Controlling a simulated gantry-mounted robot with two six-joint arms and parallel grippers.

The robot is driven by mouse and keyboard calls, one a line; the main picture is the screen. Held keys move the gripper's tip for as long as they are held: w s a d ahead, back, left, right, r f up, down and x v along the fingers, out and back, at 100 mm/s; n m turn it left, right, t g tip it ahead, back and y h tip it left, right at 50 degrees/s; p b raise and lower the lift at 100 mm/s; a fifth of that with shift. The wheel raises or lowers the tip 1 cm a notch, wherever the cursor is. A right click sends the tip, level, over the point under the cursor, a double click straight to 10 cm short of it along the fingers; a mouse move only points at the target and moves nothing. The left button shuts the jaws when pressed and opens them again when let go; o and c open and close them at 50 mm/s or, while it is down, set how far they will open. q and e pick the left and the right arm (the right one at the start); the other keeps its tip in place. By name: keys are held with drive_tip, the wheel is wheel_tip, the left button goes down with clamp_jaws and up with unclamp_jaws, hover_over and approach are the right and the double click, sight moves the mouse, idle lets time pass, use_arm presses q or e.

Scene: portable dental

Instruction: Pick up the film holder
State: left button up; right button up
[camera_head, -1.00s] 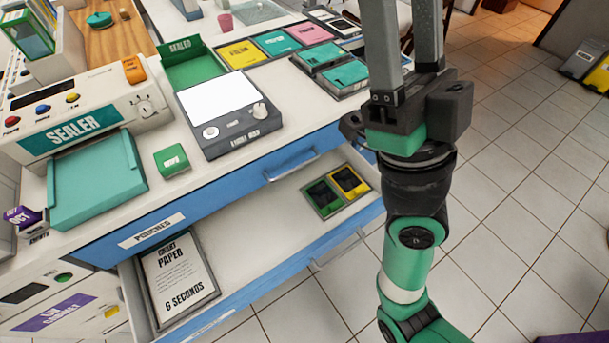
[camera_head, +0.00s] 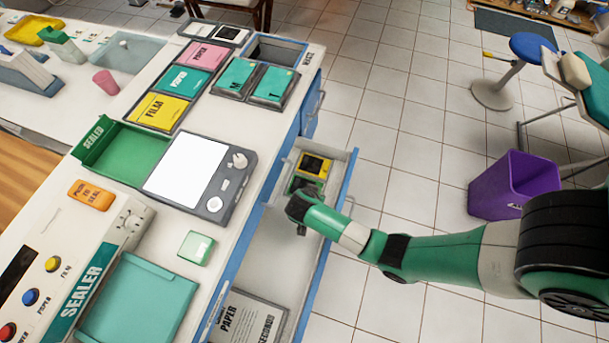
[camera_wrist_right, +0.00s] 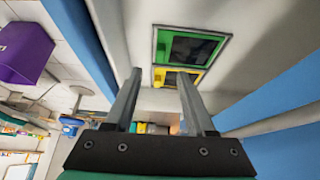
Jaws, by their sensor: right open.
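Two framed holders with dark panels lie at the far end of the open drawer (camera_head: 268,262). The yellow holder (camera_head: 315,166) shows in the head view, and the green one beside it is mostly hidden by my right wrist. In the right wrist view the green holder (camera_wrist_right: 191,47) lies farther up and the yellow holder (camera_wrist_right: 163,78) lies just past the fingertips. No label on either can be read. My right gripper (camera_wrist_right: 160,77) is open and empty, its fingers pointing toward the holders. My left gripper is not in view.
The drawer walls and blue front (camera_head: 338,215) stand close around my right gripper. A chart paper frame (camera_head: 245,318) lies at the drawer's near end. The counter holds a light box (camera_head: 205,180), a green sealed tray (camera_head: 118,150) and a yellow film pad (camera_head: 160,110).

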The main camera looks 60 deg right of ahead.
sight(305, 187)
drive_tip(key=b+x, duration=0.2)
drive_tip(key=x, duration=0.2)
drive_tip(key=shift+a, duration=0.15)
drive_tip(key=shift+w+d+f, duration=0.1)
drive_tip(key=shift+d+f, duration=0.1)
drive_tip(key=shift+d, duration=0.1)
drive_tip(key=b+x, duration=0.4)
drive_tip(key=x, duration=0.1)
drive_tip(key=shift+d+b, duration=0.1)
drive_tip(key=shift+b, duration=0.25)
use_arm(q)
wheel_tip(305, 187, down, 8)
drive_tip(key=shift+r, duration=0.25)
use_arm(e)
drive_tip(key=shift+d, duration=0.1)
drive_tip(key=shift+c, duration=0.2)
clamp_jaws()
